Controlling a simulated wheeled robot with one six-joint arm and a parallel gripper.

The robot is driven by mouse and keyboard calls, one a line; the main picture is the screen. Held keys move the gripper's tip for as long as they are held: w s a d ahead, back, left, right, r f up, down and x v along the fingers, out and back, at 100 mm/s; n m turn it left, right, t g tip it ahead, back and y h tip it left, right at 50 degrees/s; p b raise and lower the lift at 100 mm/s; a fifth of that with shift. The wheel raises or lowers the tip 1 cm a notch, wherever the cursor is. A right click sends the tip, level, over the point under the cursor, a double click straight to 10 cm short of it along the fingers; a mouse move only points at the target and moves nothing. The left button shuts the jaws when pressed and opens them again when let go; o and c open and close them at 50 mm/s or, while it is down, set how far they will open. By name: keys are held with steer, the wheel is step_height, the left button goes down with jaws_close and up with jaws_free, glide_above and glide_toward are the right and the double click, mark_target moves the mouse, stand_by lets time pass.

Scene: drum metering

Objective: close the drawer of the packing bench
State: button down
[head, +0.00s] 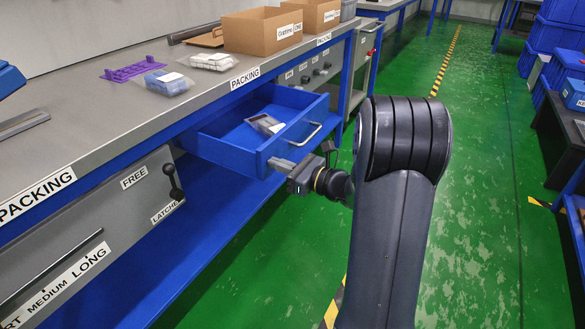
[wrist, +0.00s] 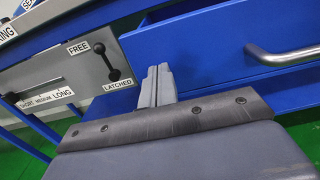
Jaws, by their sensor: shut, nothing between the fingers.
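The blue drawer (head: 235,150) of the packing bench (head: 140,112) stands pulled out, with a small packet (head: 264,124) lying inside. Its metal bar handle (head: 305,134) is on the front panel; in the wrist view the handle (wrist: 285,54) is at the upper right of the blue drawer front (wrist: 215,62). My gripper (head: 275,164) is at the left part of the drawer front, away from the handle. In the wrist view my gripper's fingers (wrist: 158,74) are together and empty, in front of the panel's left end. Whether they touch the panel I cannot tell.
A grey panel with a black lever (head: 173,182), labelled FREE and LATCHED, is left of the drawer. Cardboard boxes (head: 262,31) and bagged parts (head: 168,83) stand on the benchtop. Green floor (head: 480,200) is open to the right. Blue crates (head: 553,45) are stacked at the far right.

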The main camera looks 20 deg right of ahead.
mark_target(256, 156)
steer(key=x, duration=2)
steer(key=shift+w+a, duration=0.45)
steer(key=shift+w+r, duration=0.1)
steer(key=shift+r, duration=0.15)
steer(key=shift+a, duration=0.1)
steer(key=shift+s+d+f, duration=0.15)
steer(key=shift+s+d, duration=0.2)
steer(key=p+v, duration=0.2)
steer(key=v, duration=1.1)
steer(key=shift+s+d+f, duration=0.15)
steer(key=shift+s+d, duration=0.05)
